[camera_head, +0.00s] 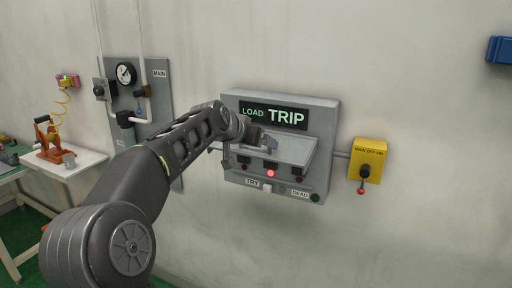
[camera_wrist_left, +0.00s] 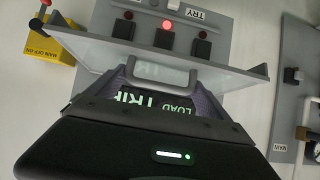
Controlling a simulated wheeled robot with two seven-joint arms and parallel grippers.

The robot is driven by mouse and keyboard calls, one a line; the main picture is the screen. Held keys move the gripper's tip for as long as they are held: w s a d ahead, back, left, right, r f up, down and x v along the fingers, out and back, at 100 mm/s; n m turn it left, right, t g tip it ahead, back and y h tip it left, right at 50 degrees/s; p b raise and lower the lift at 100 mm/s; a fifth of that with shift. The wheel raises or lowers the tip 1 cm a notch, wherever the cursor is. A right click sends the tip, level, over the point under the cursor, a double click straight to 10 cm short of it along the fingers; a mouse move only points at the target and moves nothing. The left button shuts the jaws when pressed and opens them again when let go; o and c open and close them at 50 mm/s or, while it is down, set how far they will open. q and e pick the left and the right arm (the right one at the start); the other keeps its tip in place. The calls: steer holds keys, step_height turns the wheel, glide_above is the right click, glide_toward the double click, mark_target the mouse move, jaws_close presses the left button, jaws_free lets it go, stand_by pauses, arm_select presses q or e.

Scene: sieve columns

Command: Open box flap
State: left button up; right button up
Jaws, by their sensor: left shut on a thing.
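The grey wall box (camera_head: 230,105) carries a lit "LOAD TRIP" sign (camera_head: 275,116). Its clear, framed flap (camera_head: 294,150) stands tilted out from the front, below the sign and above a row of dark switches. My left gripper (camera_head: 268,143) is at the flap's middle. In the left wrist view, which is upside down, the flap (camera_wrist_left: 95,50) spans the picture and its grey handle (camera_wrist_left: 162,72) lies between my left gripper's fingers (camera_wrist_left: 165,88). The gripper is shut on the handle. My right gripper is out of view.
A red lamp (camera_head: 270,173) glows among the dark switches (camera_head: 298,171). A yellow switch box (camera_head: 369,152) with a red-tipped lever is at the right. A grey gauge panel (camera_head: 157,98) is at the left. Bare wall lies below the box.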

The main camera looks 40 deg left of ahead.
arm_select(q)
steer(key=shift+w+d+r, duration=0.15)
steer(key=shift+w+r, duration=0.05)
steer(key=o, duration=1.6)
steer(key=shift+o, duration=0.9)
steer(key=shift+w+f, duration=0.15)
steer(key=shift+w, duration=0.05)
steer(key=shift+s, duration=0.15)
steer(key=shift+s, duration=0.2)
steer(key=b+v, duration=0.1)
steer(key=v, duration=0.6)
steer(key=shift+d, duration=0.15)
